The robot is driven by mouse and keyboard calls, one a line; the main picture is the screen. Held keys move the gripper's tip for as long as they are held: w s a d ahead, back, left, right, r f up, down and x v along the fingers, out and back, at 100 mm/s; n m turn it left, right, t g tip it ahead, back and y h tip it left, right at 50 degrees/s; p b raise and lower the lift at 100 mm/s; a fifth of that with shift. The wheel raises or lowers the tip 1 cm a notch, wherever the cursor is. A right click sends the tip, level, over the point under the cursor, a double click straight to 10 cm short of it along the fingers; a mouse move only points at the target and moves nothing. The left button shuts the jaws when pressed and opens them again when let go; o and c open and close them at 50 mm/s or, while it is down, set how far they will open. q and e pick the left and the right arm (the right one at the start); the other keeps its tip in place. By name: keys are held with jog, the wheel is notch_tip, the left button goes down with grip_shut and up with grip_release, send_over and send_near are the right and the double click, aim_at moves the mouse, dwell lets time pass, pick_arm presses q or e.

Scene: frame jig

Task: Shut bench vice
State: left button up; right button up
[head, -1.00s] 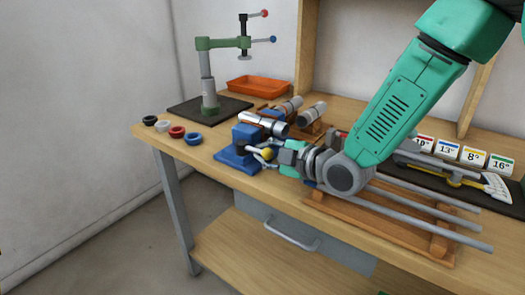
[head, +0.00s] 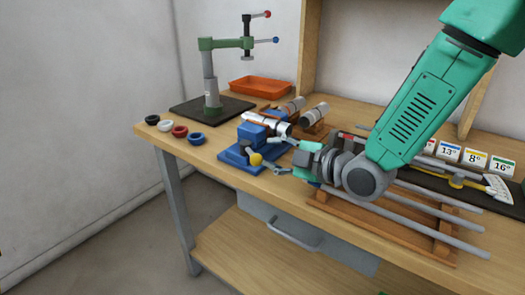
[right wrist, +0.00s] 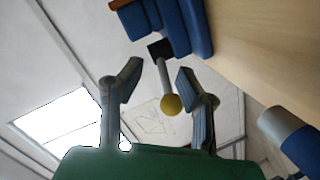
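The blue bench vice (head: 234,156) stands at the bench's front edge, with a silver tube (head: 265,123) at its jaws. Whether the jaws touch the tube cannot be told. Its handle ends in a yellow knob (head: 256,159). My right gripper (head: 279,155) is open and empty, just right of the knob. In the right wrist view, the open fingers (right wrist: 159,67) are apart on either side of the grey handle rod (right wrist: 163,75) and yellow knob (right wrist: 172,104), with no contact visible. The blue vice body (right wrist: 182,25) lies beyond. My left gripper is out of view.
A green clamp stand (head: 212,85) and an orange tray (head: 259,86) are behind. Several coloured rings (head: 180,131) lie at left. A wooden rack (head: 380,222) with grey rods lies below my right arm. Numbered cards (head: 475,160) stand at right.

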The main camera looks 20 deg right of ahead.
jog(key=v, duration=0.8)
jog(key=shift+s+d+r, duration=0.1)
jog(key=shift+s+d, duration=0.1)
